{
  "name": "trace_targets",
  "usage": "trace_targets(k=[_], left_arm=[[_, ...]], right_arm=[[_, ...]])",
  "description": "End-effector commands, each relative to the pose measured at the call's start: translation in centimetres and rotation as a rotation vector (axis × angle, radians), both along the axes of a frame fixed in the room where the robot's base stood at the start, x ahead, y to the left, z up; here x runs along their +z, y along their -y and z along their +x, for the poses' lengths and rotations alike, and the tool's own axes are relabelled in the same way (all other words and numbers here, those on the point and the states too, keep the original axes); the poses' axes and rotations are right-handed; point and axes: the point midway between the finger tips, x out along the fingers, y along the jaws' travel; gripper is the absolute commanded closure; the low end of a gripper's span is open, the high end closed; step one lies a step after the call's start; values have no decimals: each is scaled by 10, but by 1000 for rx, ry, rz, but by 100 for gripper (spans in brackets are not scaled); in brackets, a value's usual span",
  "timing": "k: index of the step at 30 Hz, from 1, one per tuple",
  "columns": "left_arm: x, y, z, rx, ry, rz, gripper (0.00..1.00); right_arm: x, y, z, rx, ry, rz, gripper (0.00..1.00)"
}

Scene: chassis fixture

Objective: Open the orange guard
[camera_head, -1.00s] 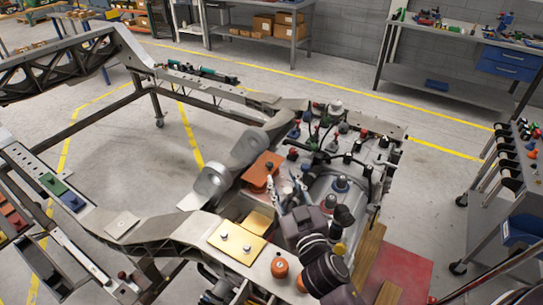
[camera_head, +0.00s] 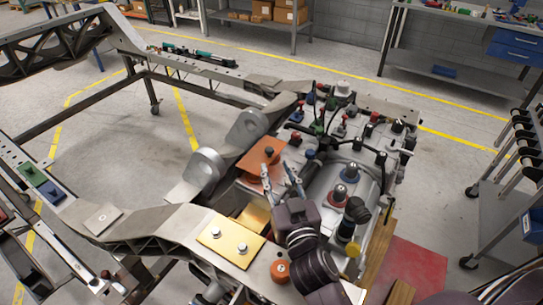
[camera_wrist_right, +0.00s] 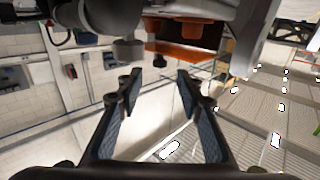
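The orange guard (camera_head: 255,163) is a flat orange piece with a round knob on top, at the left side of the engine block. It appears in its lowered, flat position. In the right wrist view the orange guard (camera_wrist_right: 185,30) is upper centre, past the fingertips. My right gripper (camera_head: 280,173) is at the guard's right edge in the head view. In the wrist view my right gripper (camera_wrist_right: 157,77) is open, with nothing between its fingers. Whether a finger touches the guard cannot be told. My left gripper is not in view.
The engine block (camera_head: 350,160) with coloured caps and hoses crowds the right side. A yellow plate (camera_head: 230,245) and an orange cap (camera_head: 281,268) sit on the chassis rail in front. Silver brackets (camera_head: 205,168) stand left of the guard. The floor inside the frame is clear.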

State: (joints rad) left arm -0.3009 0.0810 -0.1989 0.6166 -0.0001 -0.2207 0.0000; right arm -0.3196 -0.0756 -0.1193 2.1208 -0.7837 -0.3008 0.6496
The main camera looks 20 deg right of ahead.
Motion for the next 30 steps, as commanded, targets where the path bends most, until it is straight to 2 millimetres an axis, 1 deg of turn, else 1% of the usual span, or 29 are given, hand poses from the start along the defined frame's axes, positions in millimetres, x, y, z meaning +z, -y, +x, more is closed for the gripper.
trace_targets(k=[1,6,9,12,16,23,30], left_arm=[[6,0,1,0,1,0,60],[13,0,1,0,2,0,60],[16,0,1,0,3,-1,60],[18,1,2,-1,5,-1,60],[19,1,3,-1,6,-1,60],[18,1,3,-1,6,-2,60],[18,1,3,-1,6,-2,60]], right_arm=[[4,1,9,0,2,-2,66],[4,5,36,0,2,-1,66],[3,7,49,-1,1,-1,66],[3,8,58,-1,1,-1,66],[1,9,63,-1,0,-1,66],[1,9,63,-1,0,-1,66],[1,8,63,-1,0,0,92]])
